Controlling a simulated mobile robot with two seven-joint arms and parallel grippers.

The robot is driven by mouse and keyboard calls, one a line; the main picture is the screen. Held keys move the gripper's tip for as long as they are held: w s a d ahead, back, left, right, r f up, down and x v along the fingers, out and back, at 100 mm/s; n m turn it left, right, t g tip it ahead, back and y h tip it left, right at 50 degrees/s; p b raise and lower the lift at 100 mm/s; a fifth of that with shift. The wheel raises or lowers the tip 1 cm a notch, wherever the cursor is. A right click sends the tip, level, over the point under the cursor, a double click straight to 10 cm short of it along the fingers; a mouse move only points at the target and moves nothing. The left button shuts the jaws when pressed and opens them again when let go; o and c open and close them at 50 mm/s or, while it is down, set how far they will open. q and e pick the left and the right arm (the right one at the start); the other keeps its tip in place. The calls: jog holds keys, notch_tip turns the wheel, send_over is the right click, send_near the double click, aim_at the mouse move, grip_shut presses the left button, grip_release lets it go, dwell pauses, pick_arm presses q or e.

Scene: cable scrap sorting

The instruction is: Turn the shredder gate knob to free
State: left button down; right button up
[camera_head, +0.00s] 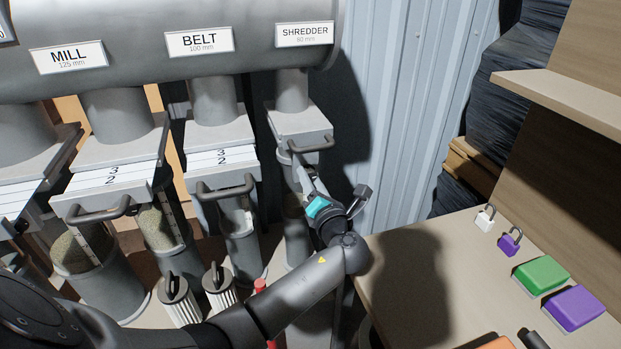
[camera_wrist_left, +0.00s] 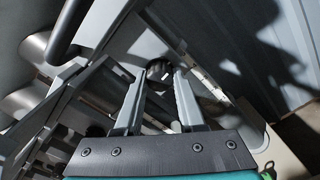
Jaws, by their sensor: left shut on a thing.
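The shredder gate (camera_head: 298,122) is the grey slide housing with a handle, below the pipe branch labelled SHREDDER (camera_head: 304,35). Its dark round knob (camera_wrist_left: 159,70) shows in the left wrist view, between my fingertips. My left gripper (camera_head: 302,172) reaches up to the gate from below in the head view. In the left wrist view, my left gripper (camera_wrist_left: 160,82) is shut on the knob, one finger on each side. The knob is hidden in the head view, and I cannot read its setting. My right gripper is not in view.
The belt gate (camera_head: 222,160) and mill gate (camera_head: 110,180), with protruding handles, stand to the left. A corrugated wall (camera_head: 400,100) is behind. At right, a wooden bench (camera_head: 400,270) holds a white padlock (camera_head: 485,218), a purple padlock (camera_head: 510,241) and coloured blocks.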

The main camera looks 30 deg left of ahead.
pick_arm(q)
jog(key=n, duration=1.7)
jog(key=shift+d+b, duration=0.1)
jog(key=shift+b, duration=0.2)
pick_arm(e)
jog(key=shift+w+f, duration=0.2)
pick_arm(q)
jog(key=shift+w+n, duration=0.1)
jog(key=shift+n, duration=0.2)
